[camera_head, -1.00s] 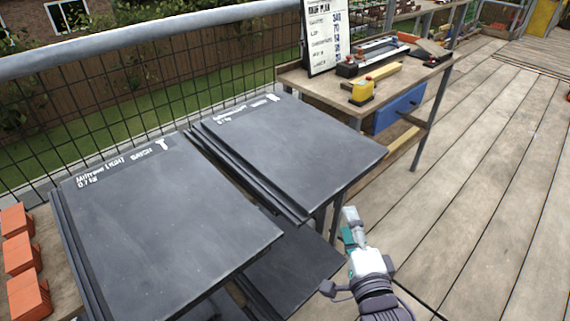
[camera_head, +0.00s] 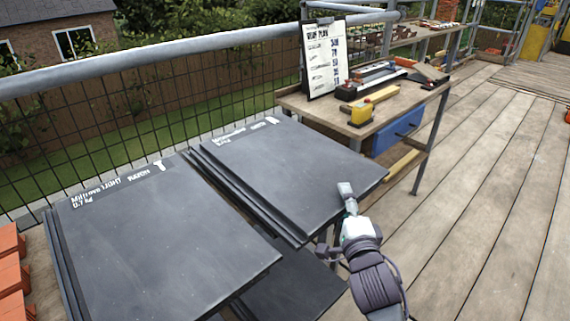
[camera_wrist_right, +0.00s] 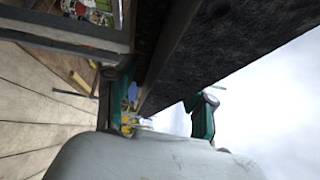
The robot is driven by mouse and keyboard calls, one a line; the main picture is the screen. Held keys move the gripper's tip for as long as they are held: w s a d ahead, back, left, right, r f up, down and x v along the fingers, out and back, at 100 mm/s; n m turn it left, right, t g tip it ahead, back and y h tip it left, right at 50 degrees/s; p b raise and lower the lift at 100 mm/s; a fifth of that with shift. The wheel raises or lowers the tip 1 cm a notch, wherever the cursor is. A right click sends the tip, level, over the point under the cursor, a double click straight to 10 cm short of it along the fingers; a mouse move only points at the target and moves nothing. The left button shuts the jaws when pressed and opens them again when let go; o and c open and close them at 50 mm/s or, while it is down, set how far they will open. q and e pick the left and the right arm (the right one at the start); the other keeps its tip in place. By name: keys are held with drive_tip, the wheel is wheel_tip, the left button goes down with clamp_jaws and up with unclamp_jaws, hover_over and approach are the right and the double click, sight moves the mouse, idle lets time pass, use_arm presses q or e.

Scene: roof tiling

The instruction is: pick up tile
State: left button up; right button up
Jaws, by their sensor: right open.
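Dark slate tiles lie in two stacks, a left stack (camera_head: 165,240) and a right stack (camera_head: 290,165), each with white print along its far edge. My right gripper (camera_head: 347,192) is at the near right edge of the right stack, one finger showing over the tile's edge. In the right wrist view the teal-padded fingers (camera_wrist_right: 160,98) are apart, with a dark tile edge (camera_wrist_right: 225,45) running between them in the picture. I cannot tell whether either finger touches it. My left gripper is out of view.
A wooden workbench (camera_head: 385,115) behind the right stack carries a plan board (camera_head: 323,60), a yellow tool (camera_head: 361,112) and other tools. Orange bricks (camera_head: 12,270) are at the left edge. A mesh railing (camera_head: 130,110) runs behind. The plank deck (camera_head: 480,210) at right is clear.

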drive_tip(key=shift+w, duration=0.7)
clamp_jaws()
drive_tip(key=shift+r, duration=0.2)
